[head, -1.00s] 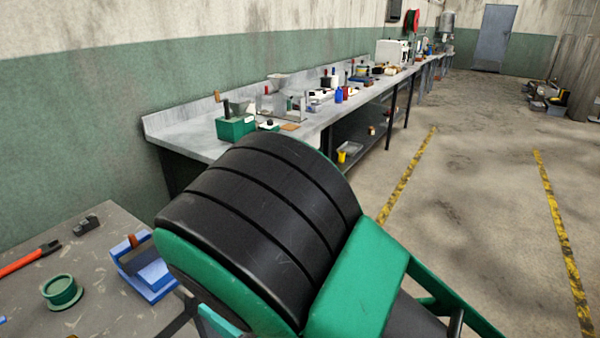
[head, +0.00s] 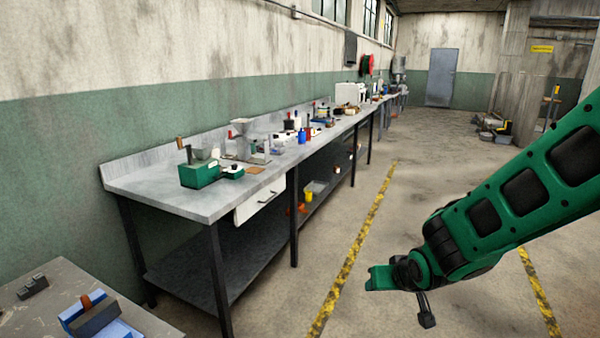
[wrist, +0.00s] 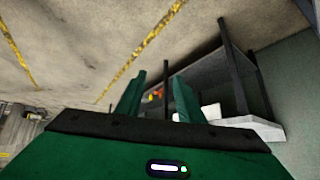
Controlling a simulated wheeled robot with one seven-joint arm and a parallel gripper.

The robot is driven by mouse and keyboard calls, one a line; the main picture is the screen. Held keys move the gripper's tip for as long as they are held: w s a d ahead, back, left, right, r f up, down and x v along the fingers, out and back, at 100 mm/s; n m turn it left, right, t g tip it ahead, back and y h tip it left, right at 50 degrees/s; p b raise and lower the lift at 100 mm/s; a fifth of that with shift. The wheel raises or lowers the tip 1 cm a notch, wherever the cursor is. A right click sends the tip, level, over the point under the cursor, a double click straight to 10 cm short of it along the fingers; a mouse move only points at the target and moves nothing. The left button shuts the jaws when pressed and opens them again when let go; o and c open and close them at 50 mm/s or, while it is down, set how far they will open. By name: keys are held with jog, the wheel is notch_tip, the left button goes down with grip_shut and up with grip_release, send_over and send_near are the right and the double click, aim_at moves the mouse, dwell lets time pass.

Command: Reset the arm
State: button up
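My green arm reaches in from the right side of the head view, over open floor to the right of the long workbench. My gripper (wrist: 157,88) shows in the wrist view with two green fingers apart and nothing between them. In the head view the arm's end (head: 382,278) is small and points left, and its fingers cannot be told apart there. It is clear of the bench and touches nothing I can see.
The long grey workbench (head: 150,187) runs along the left wall, with a green grinder (head: 200,174) and several small items on it. A nearer table (head: 50,280) at lower left holds a blue vise (head: 80,310). Floor with yellow-black lines (head: 355,250) is open at right.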

jog(key=s+d+r+m+g+h, duration=0.1)
jog(key=s+d+r+m+g, duration=0.15)
jog(key=s+d, duration=0.7)
jog(key=s+d+r+m+g+h, duration=0.1)
jog(key=s+d+r+m+g, duration=0.15)
jog(key=s+d, duration=0.7)
jog(key=s+r+m+g, duration=0.1)
jog(key=s, duration=0.4)
jog(key=s+d+r+g+y, duration=0.1)
jog(key=s+r+g, duration=0.1)
jog(key=s, duration=0.3)
jog(key=shift+s+d+r+m, duration=0.3)
jog(key=shift+s+m, duration=0.05)
jog(key=shift+m, duration=0.05)
